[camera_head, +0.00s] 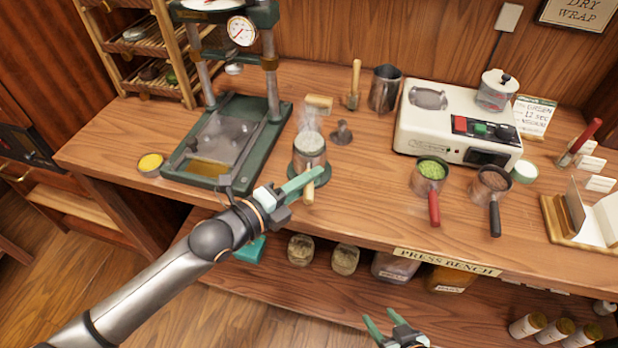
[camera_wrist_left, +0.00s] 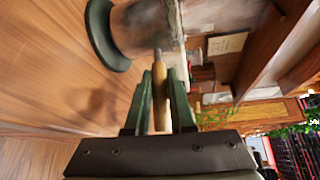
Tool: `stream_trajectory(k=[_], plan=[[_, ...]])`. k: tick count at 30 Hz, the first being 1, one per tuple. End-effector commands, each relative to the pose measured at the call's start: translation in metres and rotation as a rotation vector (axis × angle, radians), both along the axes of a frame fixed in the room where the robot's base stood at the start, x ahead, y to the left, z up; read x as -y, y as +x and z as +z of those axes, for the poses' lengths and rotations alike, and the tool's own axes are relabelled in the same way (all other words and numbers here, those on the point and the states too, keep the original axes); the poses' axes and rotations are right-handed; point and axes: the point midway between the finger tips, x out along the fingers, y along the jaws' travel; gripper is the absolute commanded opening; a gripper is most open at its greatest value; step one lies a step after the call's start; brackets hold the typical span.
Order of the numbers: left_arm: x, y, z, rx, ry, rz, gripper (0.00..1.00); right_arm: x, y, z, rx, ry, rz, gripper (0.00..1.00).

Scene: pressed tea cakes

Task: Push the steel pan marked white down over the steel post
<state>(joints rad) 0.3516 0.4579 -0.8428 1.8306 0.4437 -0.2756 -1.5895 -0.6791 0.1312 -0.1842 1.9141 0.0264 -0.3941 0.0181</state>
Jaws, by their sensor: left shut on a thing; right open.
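The steel pan with a pale handle (camera_head: 309,148) is upright at the steamer, with white contents and steam rising above it. My left gripper (camera_head: 304,186) is shut on its pale handle, which shows between the fingers in the left wrist view (camera_wrist_left: 159,85). A steel body with a flared green base (camera_wrist_left: 105,35) stands beyond the fingers there. The steel post cannot be told apart under the pan, and I cannot tell whether the pan is fully seated. No marking is readable on the pan. My right gripper (camera_head: 388,333) is open and empty at the lower edge, in front of the bench.
A green press (camera_head: 228,140) stands left of the pan. A small dark steel piece (camera_head: 341,133) is close on its right. Pans with a red handle (camera_head: 434,208) and a black handle (camera_head: 494,219) lie further right, before a cream machine (camera_head: 420,128). The bench between is clear.

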Motion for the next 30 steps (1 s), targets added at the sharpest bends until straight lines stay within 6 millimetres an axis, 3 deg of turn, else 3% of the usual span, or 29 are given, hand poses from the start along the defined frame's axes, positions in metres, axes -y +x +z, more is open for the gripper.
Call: stream_trajectory(k=[28,29,30], plan=[[0.0,0.0,-0.016,-0.001,0.001,-0.001,0.0,0.0,0.0,-0.011,0.0,0.0,0.0,0.59],[0.0,0.0,-0.016,-0.001,0.002,-0.001,0.23,0.0,0.0,-0.011,0.0,0.0,0.0,0.59],[0.0,0.0,-0.016,-0.002,0.001,-0.001,0.27,0.0,0.0,-0.011,0.0,0.0,0.0,0.59]])
